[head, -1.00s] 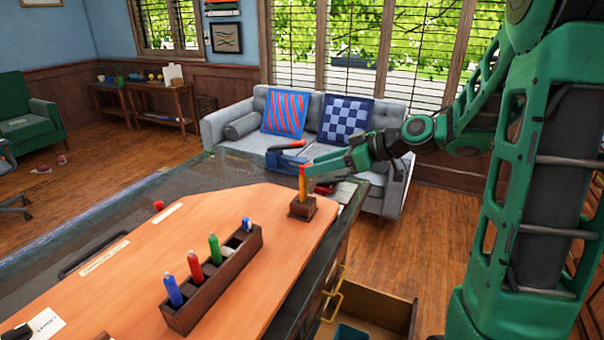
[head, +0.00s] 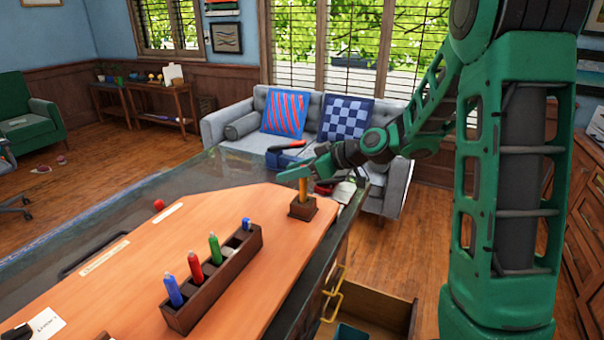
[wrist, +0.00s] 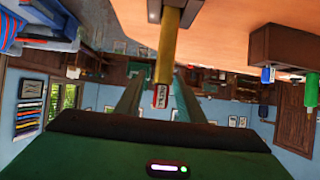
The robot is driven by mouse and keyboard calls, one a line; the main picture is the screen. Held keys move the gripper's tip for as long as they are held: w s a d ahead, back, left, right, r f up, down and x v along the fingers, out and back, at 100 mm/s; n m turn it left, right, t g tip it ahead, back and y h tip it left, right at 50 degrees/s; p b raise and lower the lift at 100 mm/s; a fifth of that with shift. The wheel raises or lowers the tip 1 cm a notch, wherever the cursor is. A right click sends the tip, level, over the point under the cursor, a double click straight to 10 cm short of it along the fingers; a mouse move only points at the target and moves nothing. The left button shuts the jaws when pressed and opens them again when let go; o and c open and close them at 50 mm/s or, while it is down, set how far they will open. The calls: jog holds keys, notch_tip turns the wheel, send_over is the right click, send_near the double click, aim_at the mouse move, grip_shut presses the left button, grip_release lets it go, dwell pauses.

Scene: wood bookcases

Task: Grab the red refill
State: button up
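A dark wooden rack (head: 213,290) on the desk holds upright cylinders. The red one (head: 195,266), which looks like the red refill, stands between a blue one (head: 172,290) and a green one (head: 214,248). My gripper (head: 296,173) is away from the rack, at the top of a yellow-orange post (head: 302,188) standing in a small wooden block (head: 303,207). In the wrist view my gripper's two green fingers (wrist: 158,100) are apart, with the post's red-and-white end (wrist: 160,96) between them and gaps on both sides. The red refill is not distinguishable in the wrist view.
A short blue piece (head: 247,224) sits at the rack's far end. A small red ball (head: 158,204) and paper labels lie on the desk (head: 130,290). An open drawer (head: 375,318) juts out below its right edge. A grey sofa (head: 240,105) stands behind.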

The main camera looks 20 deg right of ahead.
grip_shut()
jog(key=shift+r, duration=0.15)
